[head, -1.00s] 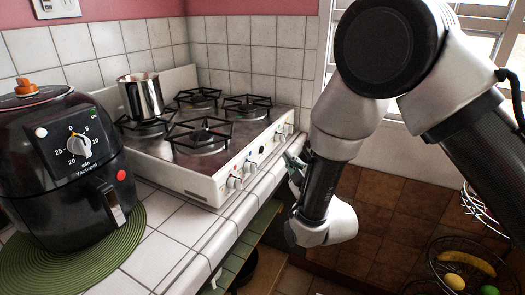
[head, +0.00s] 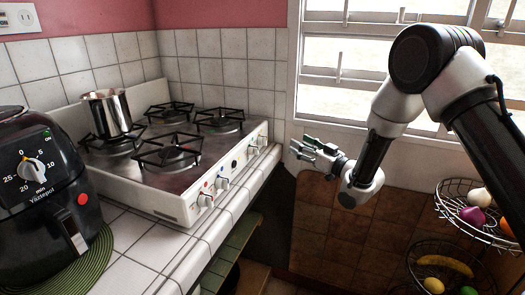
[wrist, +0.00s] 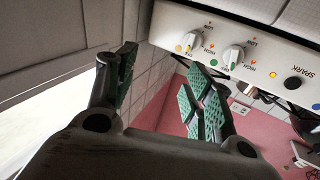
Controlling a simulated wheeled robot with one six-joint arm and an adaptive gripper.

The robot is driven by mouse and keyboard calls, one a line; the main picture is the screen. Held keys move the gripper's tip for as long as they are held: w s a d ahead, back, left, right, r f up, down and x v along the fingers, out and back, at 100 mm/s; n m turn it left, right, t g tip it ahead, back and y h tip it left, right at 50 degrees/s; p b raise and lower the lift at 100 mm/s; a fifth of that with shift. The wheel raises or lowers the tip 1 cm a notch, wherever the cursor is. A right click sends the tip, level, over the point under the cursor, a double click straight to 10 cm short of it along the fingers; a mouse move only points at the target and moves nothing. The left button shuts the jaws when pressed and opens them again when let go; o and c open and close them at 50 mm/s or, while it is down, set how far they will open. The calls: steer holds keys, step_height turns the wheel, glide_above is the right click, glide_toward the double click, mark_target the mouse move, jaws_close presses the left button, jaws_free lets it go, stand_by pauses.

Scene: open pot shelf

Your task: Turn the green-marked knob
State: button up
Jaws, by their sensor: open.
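The stove's front panel has a pair of white knobs at its far end. In the wrist view, the knob nearer the black spark button appears to have a green mark at its edge; I take it as the green-marked knob (wrist: 232,55). It shows small in the head view (head: 252,150). The other knob of the pair (wrist: 190,40) has a yellowish mark. My gripper (head: 300,146) is open and empty, in front of the panel's far end and apart from it. In the wrist view, its green-padded fingers (wrist: 160,75) are spread, with both knobs beyond them to the upper right.
Two more knobs (head: 213,192) sit at the panel's near end. A metal pot (head: 107,113) stands on a back burner. A black air fryer (head: 42,195) is on a green mat at left. Wire fruit baskets (head: 445,250) are at right. The space before the panel is free.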

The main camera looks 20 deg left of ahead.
mark_target(254, 150)
steer(key=s+a+m+g, duration=0.2)
steer(key=a, duration=0.2)
steer(key=s+a+m+g+y, duration=0.1)
steer(key=a+m+g, duration=0.2)
steer(key=a, duration=0.1)
steer(key=s+a+f+m+g, duration=0.1)
steer(key=s+a+m+g, duration=0.1)
steer(key=a, duration=0.3)
steer(key=shift+s+m+g, duration=0.35)
steer(key=shift+m+g, duration=0.15)
steer(key=shift+m, duration=0.2)
steer(key=c, duration=1)
